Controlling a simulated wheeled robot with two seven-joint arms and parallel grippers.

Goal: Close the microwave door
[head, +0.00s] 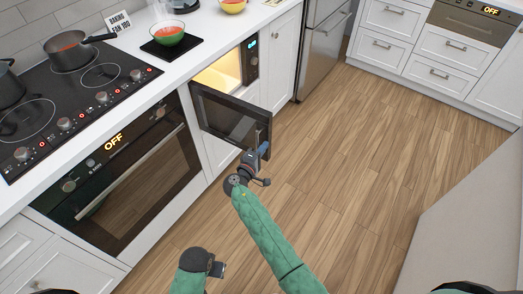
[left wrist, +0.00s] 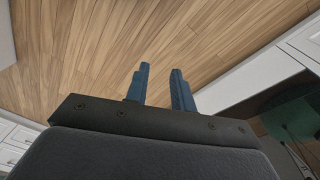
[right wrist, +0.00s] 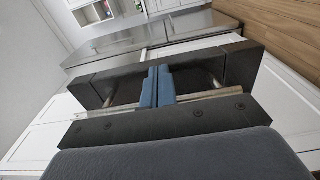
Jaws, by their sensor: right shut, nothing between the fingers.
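The microwave (head: 251,62) is built in under the counter, its inside lit. Its dark door (head: 228,118) stands open, swung out over the floor. My right gripper (head: 262,150) is at the door's free edge, beside its handle. In the right wrist view its blue fingers (right wrist: 157,86) are together and empty, with the dark door frame (right wrist: 240,68) and a metal bar (right wrist: 205,97) close by. I cannot tell if they touch. My left gripper (left wrist: 160,84) is open and empty above the floor; in the head view only its dark wrist shows low down.
The oven (head: 125,175) and white cabinets are left of the microwave. A cooktop (head: 75,105) with pots and a bowl (head: 168,34) are on the counter. The fridge (head: 322,50) is beyond. The wooden floor (head: 350,160) to the right is clear.

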